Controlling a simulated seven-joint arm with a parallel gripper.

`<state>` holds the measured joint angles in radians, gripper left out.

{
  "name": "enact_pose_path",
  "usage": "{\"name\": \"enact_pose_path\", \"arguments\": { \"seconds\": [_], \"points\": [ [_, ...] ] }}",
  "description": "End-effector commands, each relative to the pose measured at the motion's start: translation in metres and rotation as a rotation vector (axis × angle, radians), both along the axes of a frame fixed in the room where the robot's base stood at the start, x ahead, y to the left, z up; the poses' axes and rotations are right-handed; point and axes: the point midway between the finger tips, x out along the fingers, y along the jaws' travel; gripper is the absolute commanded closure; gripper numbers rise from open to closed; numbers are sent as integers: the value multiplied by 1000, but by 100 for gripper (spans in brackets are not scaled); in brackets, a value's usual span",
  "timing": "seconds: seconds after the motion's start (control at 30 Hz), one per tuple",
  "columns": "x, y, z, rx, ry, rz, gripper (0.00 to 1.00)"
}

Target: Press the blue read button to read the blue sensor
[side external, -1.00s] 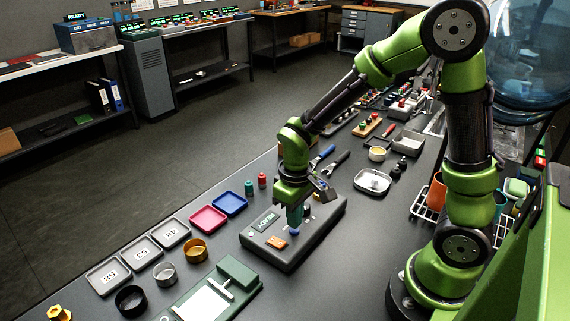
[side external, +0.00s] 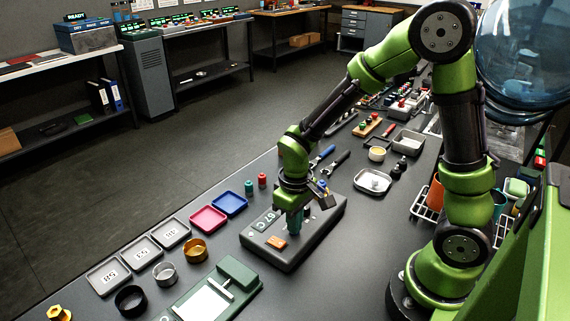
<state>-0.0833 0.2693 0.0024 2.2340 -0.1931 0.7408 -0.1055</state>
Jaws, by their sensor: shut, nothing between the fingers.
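The dark grey reader box (side external: 285,262) sits on the bench, with an orange button (side external: 276,242) on its top. Its small display (side external: 266,221) shows green characters that look like "57 C". My gripper (side external: 295,230) is shut and empty, pointing down over the top of the box just right of the orange button. The blue read button is hidden at or under the fingertips, and I cannot tell whether they touch it. A small blue piece (side external: 322,185) shows behind my gripper near the back of the box; it may be the blue sensor.
Red (side external: 208,218) and blue (side external: 230,204) trays lie left of the box, near numbered grey trays (side external: 139,252) and metal rings. A green fixture (side external: 216,292) stands in front. A pale dish (side external: 373,182) and pliers (side external: 335,162) lie behind.

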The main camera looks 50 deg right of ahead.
Motion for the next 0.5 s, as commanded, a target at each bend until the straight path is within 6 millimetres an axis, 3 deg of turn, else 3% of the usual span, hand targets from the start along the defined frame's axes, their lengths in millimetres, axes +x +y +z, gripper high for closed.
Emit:
{"name": "enact_pose_path", "arguments": {
  "seconds": [0.5],
  "points": [
    [0,0,30,0,-2,0,100]
  ]
}}
